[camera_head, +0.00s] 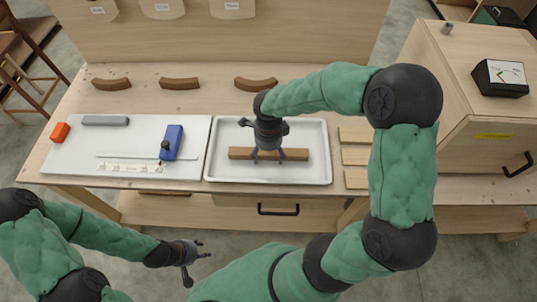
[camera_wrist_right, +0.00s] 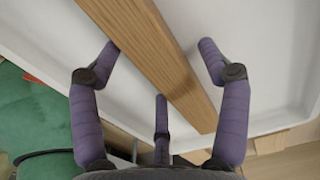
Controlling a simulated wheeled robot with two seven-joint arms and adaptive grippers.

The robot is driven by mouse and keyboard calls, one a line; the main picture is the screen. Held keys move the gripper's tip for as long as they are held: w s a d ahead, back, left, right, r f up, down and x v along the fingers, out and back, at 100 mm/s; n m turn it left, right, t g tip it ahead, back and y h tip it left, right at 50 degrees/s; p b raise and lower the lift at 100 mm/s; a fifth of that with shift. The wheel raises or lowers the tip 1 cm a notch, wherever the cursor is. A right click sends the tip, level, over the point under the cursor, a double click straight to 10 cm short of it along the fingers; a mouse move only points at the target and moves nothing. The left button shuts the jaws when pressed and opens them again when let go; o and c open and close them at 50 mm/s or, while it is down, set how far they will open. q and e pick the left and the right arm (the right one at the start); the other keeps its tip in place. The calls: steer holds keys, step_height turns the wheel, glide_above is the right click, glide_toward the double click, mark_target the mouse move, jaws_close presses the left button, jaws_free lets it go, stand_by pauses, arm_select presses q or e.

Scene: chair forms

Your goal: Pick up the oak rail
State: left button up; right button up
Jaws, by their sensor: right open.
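The oak rail (camera_head: 296,154), a straight brown wooden bar, lies flat in the white tray (camera_head: 327,140) at the middle of the bench. My right gripper (camera_head: 268,159) is over the rail's middle, pointing down. In the right wrist view, the fingers of the right gripper (camera_wrist_right: 160,62) are spread, with the rail (camera_wrist_right: 150,50) running diagonally between them. I cannot tell whether any finger touches it. My left gripper (camera_head: 197,262) is in front of the bench, away from the rail, with its fingers apart and empty.
A white board (camera_head: 70,153) at left carries a blue tool (camera_head: 172,143), an orange block (camera_head: 60,132) and a grey bar (camera_head: 105,120). Curved wooden pieces (camera_head: 180,83) lie behind. Flat wooden slats (camera_head: 355,155) lie right of the tray. A wooden cabinet (camera_head: 450,100) stands at right.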

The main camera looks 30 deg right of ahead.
steer(key=c, duration=1.4)
